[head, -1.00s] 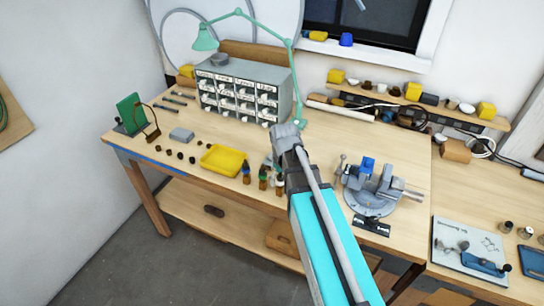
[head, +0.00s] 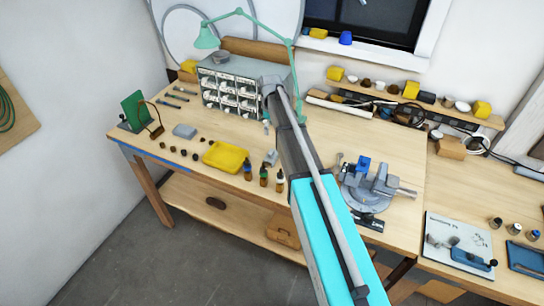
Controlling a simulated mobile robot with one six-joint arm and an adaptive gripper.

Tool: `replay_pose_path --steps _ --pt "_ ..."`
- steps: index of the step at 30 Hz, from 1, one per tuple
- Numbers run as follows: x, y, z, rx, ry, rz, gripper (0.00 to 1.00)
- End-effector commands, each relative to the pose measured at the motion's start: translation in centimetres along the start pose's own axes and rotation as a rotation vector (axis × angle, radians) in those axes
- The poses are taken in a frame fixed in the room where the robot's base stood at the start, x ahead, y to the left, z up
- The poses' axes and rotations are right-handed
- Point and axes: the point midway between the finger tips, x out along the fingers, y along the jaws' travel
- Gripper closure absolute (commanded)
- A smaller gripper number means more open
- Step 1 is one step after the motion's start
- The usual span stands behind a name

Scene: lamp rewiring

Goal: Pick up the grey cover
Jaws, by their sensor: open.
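A small flat grey piece (head: 184,131), which looks like the grey cover, lies on the left part of the wooden workbench (head: 330,140). It sits between the green board stand and the yellow tray. Another small grey item (head: 271,157) is on the bench beside my arm, behind the small bottles; I cannot tell what it is. My gripper (head: 267,125) is in front of the drawer cabinet, to the right of the flat grey piece and apart from it. It is open, and nothing shows in it. My arm hides part of the bench.
A yellow tray (head: 226,157), small dark parts and several small bottles (head: 263,177) stand near the front edge. The drawer cabinet (head: 232,88) and green lamp (head: 207,38) are behind. A vise (head: 372,185) is to the right. Clear bench lies right of the cabinet.

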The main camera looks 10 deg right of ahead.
Motion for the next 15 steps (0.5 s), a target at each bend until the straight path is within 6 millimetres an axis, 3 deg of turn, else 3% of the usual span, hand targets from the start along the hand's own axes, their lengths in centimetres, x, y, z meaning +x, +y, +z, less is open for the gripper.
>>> replay_pose_path --steps 15 --pt "2.9 0.1 0.1 0.003 0.0 0.0 0.11"
